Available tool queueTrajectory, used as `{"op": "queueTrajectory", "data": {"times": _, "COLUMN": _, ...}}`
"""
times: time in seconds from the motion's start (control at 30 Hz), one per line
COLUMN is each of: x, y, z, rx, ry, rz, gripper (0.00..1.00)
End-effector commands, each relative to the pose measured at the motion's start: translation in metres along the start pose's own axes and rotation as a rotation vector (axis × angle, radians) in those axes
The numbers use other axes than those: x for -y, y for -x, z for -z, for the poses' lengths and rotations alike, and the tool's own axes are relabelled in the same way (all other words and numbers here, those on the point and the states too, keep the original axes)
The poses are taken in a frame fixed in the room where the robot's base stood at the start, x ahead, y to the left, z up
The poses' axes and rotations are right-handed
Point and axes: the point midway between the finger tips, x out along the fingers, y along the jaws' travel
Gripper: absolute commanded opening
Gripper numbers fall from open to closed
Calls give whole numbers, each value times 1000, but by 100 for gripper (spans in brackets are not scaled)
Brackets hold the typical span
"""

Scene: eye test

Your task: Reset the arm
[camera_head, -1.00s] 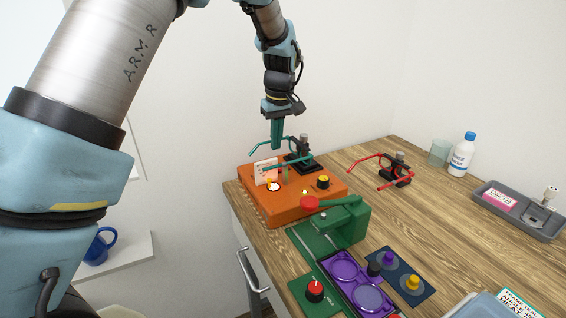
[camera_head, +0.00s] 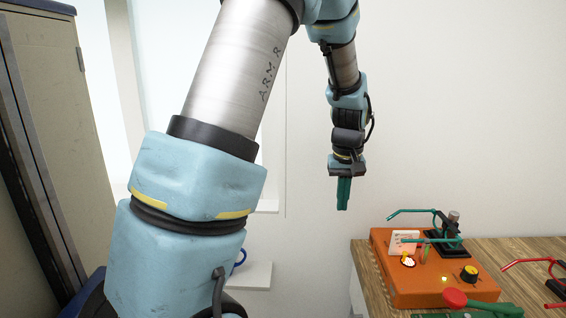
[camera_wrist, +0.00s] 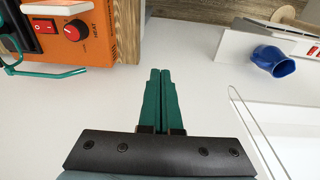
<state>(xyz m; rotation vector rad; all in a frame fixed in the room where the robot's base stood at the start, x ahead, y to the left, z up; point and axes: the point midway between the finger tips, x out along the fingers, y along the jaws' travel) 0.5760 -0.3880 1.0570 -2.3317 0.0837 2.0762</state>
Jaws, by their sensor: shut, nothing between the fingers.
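My gripper (camera_head: 343,207) has green fingers and hangs pointing down in the head view, in the air left of the table and apart from everything. In the wrist view its fingers (camera_wrist: 160,72) lie side by side, shut and empty. My arm rises at the left of the head view and bends over at the top.
An orange box (camera_head: 430,293) with a black knob and a green-framed stand (camera_head: 447,245) sits on the wooden table (camera_head: 520,248) at lower right. A red-armed stand (camera_head: 555,285) is at the right edge. A blue mug (camera_wrist: 273,62) is on a white shelf (camera_head: 256,275). A cabinet (camera_head: 60,110) stands far left.

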Motion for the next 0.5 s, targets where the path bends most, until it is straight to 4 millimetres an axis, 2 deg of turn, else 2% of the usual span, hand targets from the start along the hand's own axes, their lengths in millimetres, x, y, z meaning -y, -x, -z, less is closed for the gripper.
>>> {"op": "queueTrajectory", "data": {"times": 0.03, "x": 36, "y": 4, "z": -7, "rx": 2, "ry": 11, "rz": -4, "gripper": 0}}
{"op": "queueTrajectory", "data": {"times": 0.1, "x": 78, "y": 8, "z": -20, "rx": 0, "ry": 5, "rz": -7, "gripper": 0}}
{"op": "queueTrajectory", "data": {"times": 0.2, "x": 132, "y": 12, "z": -47, "rx": -5, "ry": -7, "rz": -7, "gripper": 0}}
{"op": "queueTrajectory", "data": {"times": 0.33, "x": 181, "y": 14, "z": -85, "rx": -14, "ry": -23, "rz": -1, "gripper": 0}}
{"op": "queueTrajectory", "data": {"times": 0.4, "x": 198, "y": 15, "z": -102, "rx": -19, "ry": -33, "rz": 3, "gripper": 0}}
{"op": "queueTrajectory", "data": {"times": 0.5, "x": 212, "y": 15, "z": -119, "rx": -22, "ry": -42, "rz": 9, "gripper": 0}}
